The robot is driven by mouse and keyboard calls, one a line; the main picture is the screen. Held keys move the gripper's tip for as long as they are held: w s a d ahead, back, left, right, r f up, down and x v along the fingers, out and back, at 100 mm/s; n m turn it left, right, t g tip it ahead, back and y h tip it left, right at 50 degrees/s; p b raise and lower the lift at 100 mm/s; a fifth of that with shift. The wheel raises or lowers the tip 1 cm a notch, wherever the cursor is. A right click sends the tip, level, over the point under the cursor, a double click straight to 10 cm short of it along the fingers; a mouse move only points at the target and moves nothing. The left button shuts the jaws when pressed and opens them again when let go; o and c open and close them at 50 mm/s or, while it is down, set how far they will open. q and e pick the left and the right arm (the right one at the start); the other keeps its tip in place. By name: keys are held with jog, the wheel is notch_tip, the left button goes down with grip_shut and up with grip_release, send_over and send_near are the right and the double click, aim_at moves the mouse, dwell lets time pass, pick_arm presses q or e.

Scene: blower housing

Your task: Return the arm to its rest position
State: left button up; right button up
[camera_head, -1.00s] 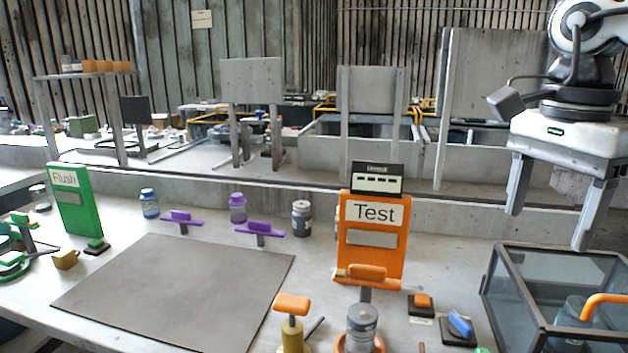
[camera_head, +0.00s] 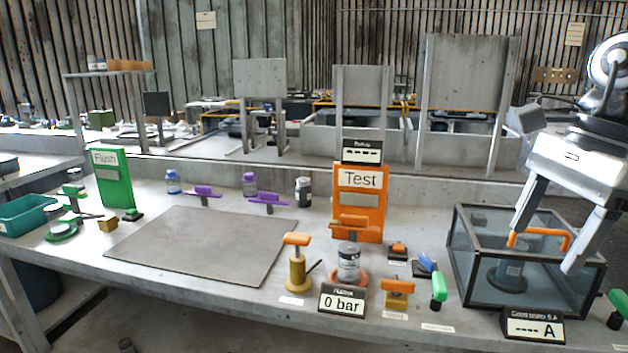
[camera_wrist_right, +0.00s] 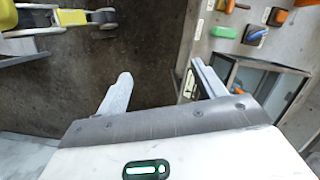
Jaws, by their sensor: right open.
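My right gripper (camera_head: 546,238) is open and empty at the right of the head view. Its fingers point down and show in front of the glass-sided box (camera_head: 470,255) in that view. In the right wrist view its two fingers (camera_wrist_right: 160,90) are spread apart with nothing between them, over dark floor beyond the bench edge. The box shows beside the right finger there (camera_wrist_right: 262,80). My left gripper is not in view.
The bench holds an orange Test panel (camera_head: 360,215), a green Flush panel (camera_head: 113,178), a grey mat (camera_head: 200,245), a canister (camera_head: 348,262), a yellow post with an orange handle (camera_head: 297,268), and a green-topped lever (camera_head: 439,287). Dark floor lies in front of the bench.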

jog(key=s+d+f+m+t+y+p, duration=0.1)
jog(key=d+f+m+t+y, duration=0.15)
jog(key=f+m+t, duration=0.75)
jog(key=s+d+f+m+t+y+p, duration=0.1)
jog(key=d+f+m+t+y, duration=0.2)
jog(key=f+m, duration=1.25)
jog(key=s+a+f+m+h, duration=0.1)
jog(key=s+a+f+m, duration=0.2)
jog(key=a+m, duration=0.3)
jog(key=s+a+f+m+g+h+p, duration=0.1)
jog(key=s+a+f+m+h, duration=0.1)
jog(key=a+m, duration=0.5)
jog(key=s+a+f+m+g+h, duration=0.1)
jog(key=s+a+f+m, duration=0.3)
jog(key=m, duration=1.1)
jog(key=s+a, duration=0.2)
jog(key=shift+a+f, duration=0.4)
